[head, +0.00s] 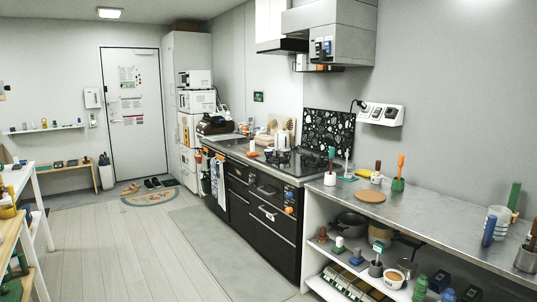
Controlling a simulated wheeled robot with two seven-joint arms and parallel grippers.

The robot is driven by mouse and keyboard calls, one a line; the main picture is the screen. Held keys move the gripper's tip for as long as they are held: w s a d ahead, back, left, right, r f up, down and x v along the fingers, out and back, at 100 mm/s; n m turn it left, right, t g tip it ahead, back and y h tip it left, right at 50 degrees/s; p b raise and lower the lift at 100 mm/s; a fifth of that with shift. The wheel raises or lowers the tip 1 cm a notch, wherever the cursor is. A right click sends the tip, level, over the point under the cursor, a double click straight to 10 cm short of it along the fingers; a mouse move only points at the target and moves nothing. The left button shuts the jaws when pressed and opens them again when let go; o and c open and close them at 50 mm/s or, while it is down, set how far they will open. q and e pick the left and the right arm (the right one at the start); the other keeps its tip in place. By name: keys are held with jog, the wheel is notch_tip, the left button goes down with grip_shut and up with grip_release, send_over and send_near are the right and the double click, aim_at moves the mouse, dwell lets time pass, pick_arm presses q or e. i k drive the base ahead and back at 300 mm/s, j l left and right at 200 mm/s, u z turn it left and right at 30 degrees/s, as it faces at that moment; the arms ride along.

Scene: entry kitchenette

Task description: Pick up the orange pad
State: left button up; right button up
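A flat round orange-tan pad (369,196) lies on the steel counter (425,214) at the right, near its front edge. A smaller, flat orange-yellow piece (363,173) lies farther back on the same counter, beside a white cup with a brown handle (377,174). A small orange item (252,153) sits by the sink. I cannot tell for certain which of these is the orange pad. Neither of my grippers is in view.
A green pot with an orange utensil (398,184) and a brush-like item (330,178) stand near the round pad. Pots and jars fill the shelves below. The floor (130,250) between is clear.

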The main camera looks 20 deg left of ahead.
aim_at(253, 153)
jog(key=u, duration=0.5)
jog(key=i+u, duration=0.15)
jog(key=i, duration=0.6)
jog(key=i+u, duration=0.25)
jog(key=i, duration=0.55)
jog(key=i+l+u, duration=0.15)
jog(key=i+u, duration=0.15)
jog(key=i, duration=0.45)
jog(key=i+j, duration=0.1)
jog(key=i, duration=1.35)
jog(key=i+l+z, duration=0.1)
jog(key=i+z, duration=0.25)
jog(key=i, duration=0.2)
jog(key=i+z, duration=0.35)
jog(key=i, duration=0.15)
jog(key=i+j+z, duration=0.15)
jog(key=i+z, duration=0.25)
jog(key=i, duration=0.15)
